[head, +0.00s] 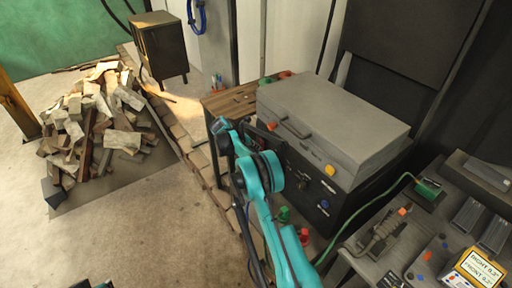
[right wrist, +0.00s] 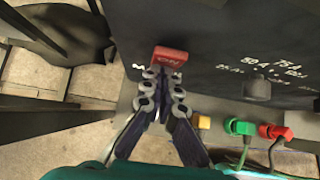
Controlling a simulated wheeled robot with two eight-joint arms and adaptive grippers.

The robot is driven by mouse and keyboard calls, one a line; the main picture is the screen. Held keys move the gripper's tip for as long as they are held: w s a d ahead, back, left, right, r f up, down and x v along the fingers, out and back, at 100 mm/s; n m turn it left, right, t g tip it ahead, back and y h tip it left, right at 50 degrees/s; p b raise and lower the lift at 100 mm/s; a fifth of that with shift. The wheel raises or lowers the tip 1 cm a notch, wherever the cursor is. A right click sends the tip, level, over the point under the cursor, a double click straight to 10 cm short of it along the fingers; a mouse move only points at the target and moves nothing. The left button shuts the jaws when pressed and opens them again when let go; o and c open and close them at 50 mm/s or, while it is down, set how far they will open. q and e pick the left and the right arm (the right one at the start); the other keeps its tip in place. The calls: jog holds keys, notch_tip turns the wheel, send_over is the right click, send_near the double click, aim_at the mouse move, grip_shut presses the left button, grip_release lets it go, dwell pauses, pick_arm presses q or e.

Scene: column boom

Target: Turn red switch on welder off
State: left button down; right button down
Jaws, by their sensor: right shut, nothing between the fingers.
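The welder (head: 316,193) is a black box with knobs and white markings on its front, standing under a grey case. In the right wrist view the black front panel (right wrist: 215,60) fills the upper part. The red switch (right wrist: 170,54) sticks out of it, with white lettering on its face that looks upside down. My right gripper (right wrist: 161,76) is shut and empty, its tips right at the near edge of the switch; I cannot tell whether they touch. In the head view my right gripper (head: 222,132) is at the panel's left end, and the switch cannot be made out.
The grey case (head: 335,115) lies on the welder. Green and red plugs (right wrist: 240,127) sit low on the panel, right of my gripper. A dark bench (head: 375,262) with tools and a green cable stands at right. A wood pile (head: 100,115) lies left; floor between is clear.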

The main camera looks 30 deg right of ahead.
jog(key=shift+d+r, duration=0.1)
jog(key=shift+r, duration=0.15)
jog(key=a+f+p+v, duration=0.1)
jog(key=a+p+v, duration=0.1)
jog(key=v, duration=1.1)
jog(key=shift+f+p, duration=0.25)
jog(key=shift+p, duration=0.65)
jog(key=shift+s+a+f+p, duration=0.25)
jog(key=shift+s+f+p, duration=0.35)
jog(key=shift+p, duration=0.4)
